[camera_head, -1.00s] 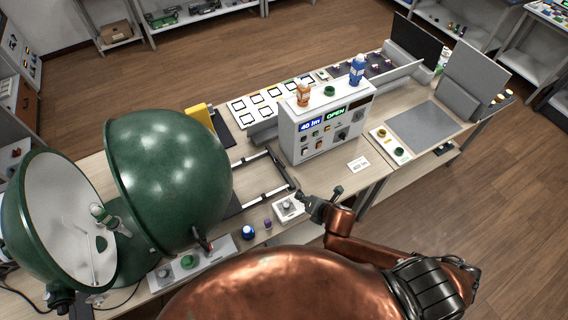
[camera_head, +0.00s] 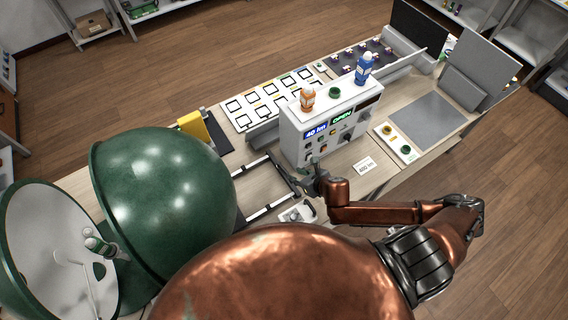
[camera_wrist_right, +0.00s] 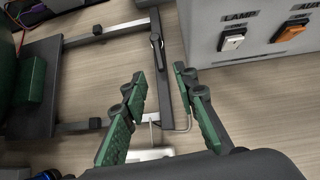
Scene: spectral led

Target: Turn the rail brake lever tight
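The rail brake lever (camera_wrist_right: 157,48) looks like a short dark lever on the black end crossbar of the rail frame in the right wrist view. The rail frame (camera_head: 254,163) lies on the bench between the green sphere and the control box. My right gripper (camera_head: 314,176) is above the bench near the frame's right end, in front of the control box. In the wrist view the right gripper (camera_wrist_right: 159,75) is open and empty, its green-padded fingers apart. The lever lies beyond and roughly between the fingertips, apparently not touched. My left gripper is not in view.
The control box (camera_head: 335,122) carries an orange bottle (camera_head: 307,99) and a blue bottle (camera_head: 363,70), close beyond my right gripper. Its switches (camera_wrist_right: 232,42) show at right in the wrist view. The open green sphere (camera_head: 160,185) fills the left. A small white device (camera_head: 298,213) stands near the frame.

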